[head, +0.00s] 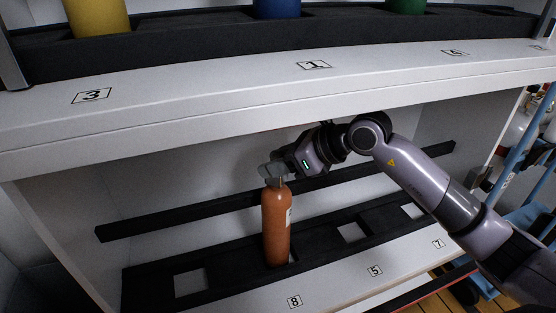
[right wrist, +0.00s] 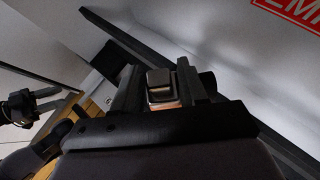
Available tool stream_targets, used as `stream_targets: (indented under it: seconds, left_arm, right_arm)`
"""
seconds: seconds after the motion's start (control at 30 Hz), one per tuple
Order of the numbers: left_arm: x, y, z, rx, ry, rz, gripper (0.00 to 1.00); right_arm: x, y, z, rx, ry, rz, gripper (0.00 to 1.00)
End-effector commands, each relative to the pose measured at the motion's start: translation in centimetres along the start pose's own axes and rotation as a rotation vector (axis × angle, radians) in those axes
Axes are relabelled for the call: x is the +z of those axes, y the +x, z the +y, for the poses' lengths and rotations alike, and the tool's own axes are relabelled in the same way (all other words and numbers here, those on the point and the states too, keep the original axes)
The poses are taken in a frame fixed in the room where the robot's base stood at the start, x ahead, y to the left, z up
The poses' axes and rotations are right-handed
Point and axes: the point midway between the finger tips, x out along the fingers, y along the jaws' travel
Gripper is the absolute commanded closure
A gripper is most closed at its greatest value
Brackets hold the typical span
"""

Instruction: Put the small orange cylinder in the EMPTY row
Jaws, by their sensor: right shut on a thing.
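The small orange cylinder (head: 276,225) stands about upright in the lower row of the rack, in the head view, behind the label 8. My right gripper (head: 275,172) is shut on its top. In the right wrist view the fingers (right wrist: 162,85) close around the cylinder's grey cap (right wrist: 160,77), with a little orange below. The cylinder's base is at the black slotted rack (head: 225,262); I cannot tell whether it rests fully in a slot. Part of a red sign with white letters "EM" (right wrist: 290,12) shows on the back wall in the wrist view.
A black rail (head: 140,227) runs along the back wall. Square openings (head: 190,283) lie on either side of the cylinder. The white upper shelf (head: 220,95) overhangs the arm, with yellow (head: 98,17), blue (head: 277,8) and green (head: 405,6) cylinders above. A blue frame (head: 520,150) stands at right.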

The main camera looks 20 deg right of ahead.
Motion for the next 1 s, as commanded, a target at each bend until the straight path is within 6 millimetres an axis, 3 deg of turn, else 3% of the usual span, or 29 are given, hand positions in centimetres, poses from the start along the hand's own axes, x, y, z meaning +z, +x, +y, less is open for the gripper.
stream_targets:
  seconds: [0.07,0.1,0.13,0.17,0.67,0.97,1.0]
  left_arm:
    - [0.1,0.1,0.0,0.001,0.001,0.002,0.57]
    - [-0.1,0.1,0.0,0.001,0.002,0.004,0.57]
    - [-0.1,0.2,0.1,0.002,0.002,0.005,0.57]
    - [-0.1,0.2,0.1,0.002,0.003,0.005,0.57]
    - [-0.3,0.1,0.1,0.002,0.002,0.006,0.57]
    - [-0.2,0.0,-0.4,-0.009,-0.005,-0.004,0.57]
    - [0.2,0.2,-0.5,-0.011,-0.005,-0.008,0.57]
  right_arm:
    - [0.5,-0.2,-0.1,-0.004,-0.005,-0.018,1.0]
    - [-0.1,0.1,0.0,0.0,0.0,0.0,0.45]
    - [-0.1,0.1,0.0,0.0,0.0,0.0,0.35]
    - [-0.1,0.1,0.0,0.0,0.0,0.001,0.32]
    - [0.0,-0.3,-0.1,-0.003,0.0,0.001,0.32]
    - [0.1,-5.6,-0.1,-0.006,-0.003,0.003,0.32]
    - [-0.8,-5.9,-0.1,-0.003,0.001,0.006,0.32]
